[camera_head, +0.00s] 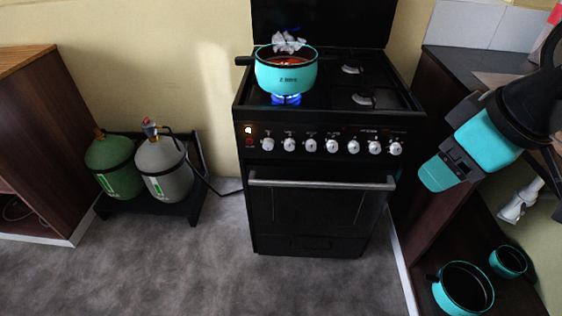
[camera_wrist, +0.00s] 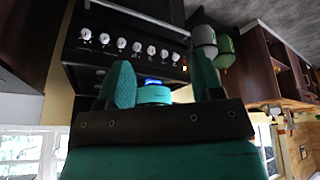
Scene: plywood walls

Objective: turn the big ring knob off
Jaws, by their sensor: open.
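The black cooker (camera_head: 315,215) stands against the wall, with a row of several white knobs (camera_head: 331,147) along its front panel. Labels are too small to tell which knob is the big ring's. A blue flame (camera_head: 286,99) burns under a teal pot (camera_head: 287,77) at the left of the hob. My gripper (camera_head: 437,175) is at the right, apart from the knobs. In the upside-down wrist view, my gripper (camera_wrist: 163,80) has its teal fingers spread with nothing held. The knobs (camera_wrist: 137,46) and flame (camera_wrist: 152,81) show beyond them.
Green (camera_head: 115,165) and grey (camera_head: 163,167) gas bottles stand on a low black stand at left. A dark counter (camera_head: 470,65) borders the cooker's right side. Teal pots (camera_head: 463,288) sit low at right. Floor before the cooker is clear.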

